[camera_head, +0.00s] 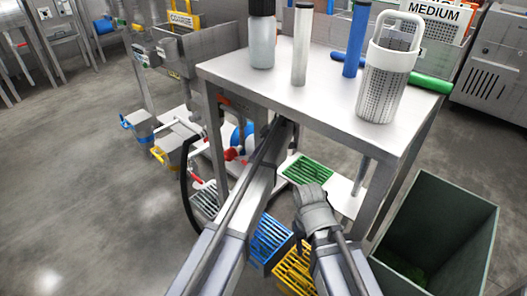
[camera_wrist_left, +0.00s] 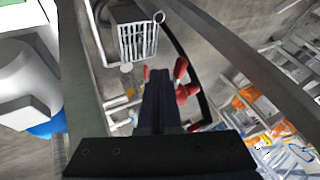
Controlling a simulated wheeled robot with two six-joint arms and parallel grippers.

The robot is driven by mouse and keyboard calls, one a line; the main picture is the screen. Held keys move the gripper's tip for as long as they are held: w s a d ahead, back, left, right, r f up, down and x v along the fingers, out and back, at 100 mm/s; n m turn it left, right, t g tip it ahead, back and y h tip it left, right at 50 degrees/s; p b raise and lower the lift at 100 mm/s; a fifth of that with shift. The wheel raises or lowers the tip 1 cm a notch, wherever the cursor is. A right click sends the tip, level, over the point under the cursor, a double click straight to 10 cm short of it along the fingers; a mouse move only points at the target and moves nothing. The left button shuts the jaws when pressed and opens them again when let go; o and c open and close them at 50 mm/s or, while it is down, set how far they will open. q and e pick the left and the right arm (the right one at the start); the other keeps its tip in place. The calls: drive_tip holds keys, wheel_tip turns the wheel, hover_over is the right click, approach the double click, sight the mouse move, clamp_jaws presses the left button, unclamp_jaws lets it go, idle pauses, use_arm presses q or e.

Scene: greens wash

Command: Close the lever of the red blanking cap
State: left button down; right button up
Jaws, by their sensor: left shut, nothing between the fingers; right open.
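Red parts that look like the blanking cap and its lever (camera_wrist_left: 182,88) show in the left wrist view, just right of my left gripper (camera_wrist_left: 158,75). That gripper is shut and empty. It partly covers the red parts, so I cannot tell whether it touches them or how the lever stands. In the head view a red fitting (camera_head: 233,154) shows under the steel table, left of my left arm; the left gripper itself is hidden there by the table. My right gripper (camera_head: 312,192) is open and empty, in front of the table, above the coloured grates.
The steel table (camera_head: 330,97) carries a bottle, tubes and a white perforated basket (camera_head: 385,85). Below are green (camera_head: 307,170), blue (camera_head: 270,238) and yellow (camera_head: 296,270) grates. A dark green bin (camera_head: 435,230) stands at right. A black hose (camera_head: 184,185) curves down at left. Open floor lies left.

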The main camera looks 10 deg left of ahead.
use_arm(q)
drive_tip(key=shift+s+a, duration=0.4)
drive_tip(key=shift+s, duration=0.1)
drive_tip(key=shift+s, duration=0.15)
